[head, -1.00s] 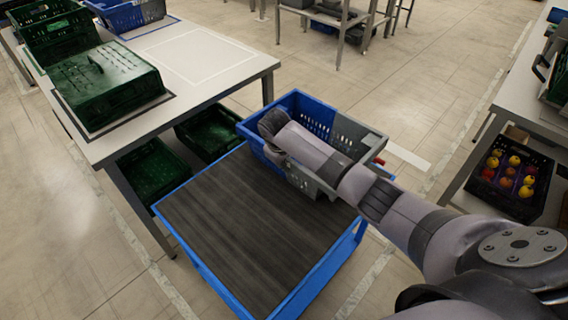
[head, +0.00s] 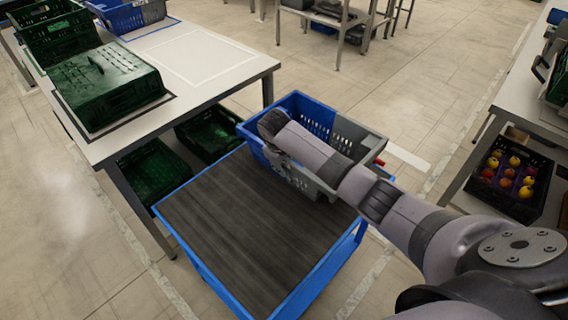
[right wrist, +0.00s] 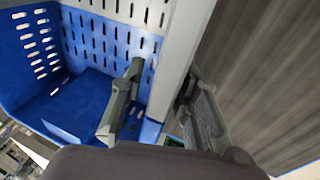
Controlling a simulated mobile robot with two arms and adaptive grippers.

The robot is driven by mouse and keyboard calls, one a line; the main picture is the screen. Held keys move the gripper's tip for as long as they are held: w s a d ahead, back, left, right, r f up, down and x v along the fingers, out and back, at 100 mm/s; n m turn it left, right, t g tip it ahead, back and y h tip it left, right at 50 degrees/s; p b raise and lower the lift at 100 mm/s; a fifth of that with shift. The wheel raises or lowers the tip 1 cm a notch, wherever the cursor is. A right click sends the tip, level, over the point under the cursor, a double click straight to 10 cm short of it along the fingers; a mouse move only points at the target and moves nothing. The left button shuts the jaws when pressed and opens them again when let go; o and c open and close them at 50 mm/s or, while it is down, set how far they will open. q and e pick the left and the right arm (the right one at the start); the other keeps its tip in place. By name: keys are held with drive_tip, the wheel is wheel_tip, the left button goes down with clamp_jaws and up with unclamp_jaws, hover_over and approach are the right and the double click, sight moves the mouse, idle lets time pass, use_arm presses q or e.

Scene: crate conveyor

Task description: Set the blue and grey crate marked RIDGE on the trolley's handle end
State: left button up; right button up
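The blue and grey crate (head: 349,133) sits upright at the far end of the blue-framed trolley (head: 205,283), beside a red-tipped part. No RIDGE marking is readable. My right arm reaches over the crate, and my right gripper (head: 290,172) is at its near wall. In the right wrist view the crate's blue inside (right wrist: 85,95) shows on the left. The two fingers of the right gripper (right wrist: 160,95) stand apart on either side of the wall's grey rim, one inside and one outside. A gap shows beside the inner finger. My left gripper is out of view.
The trolley's dark ribbed deck is bare in front of the crate. A white table (head: 205,62) with green crates (head: 108,85) stands at left, with more crates beneath. A shelf at right holds a dark crate of fruit (head: 511,205).

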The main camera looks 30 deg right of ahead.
drive_tip(key=p+v, duration=0.1)
drive_tip(key=v, duration=1)
drive_tip(key=shift+r, duration=0.15)
drive_tip(key=shift+a, duration=0.1)
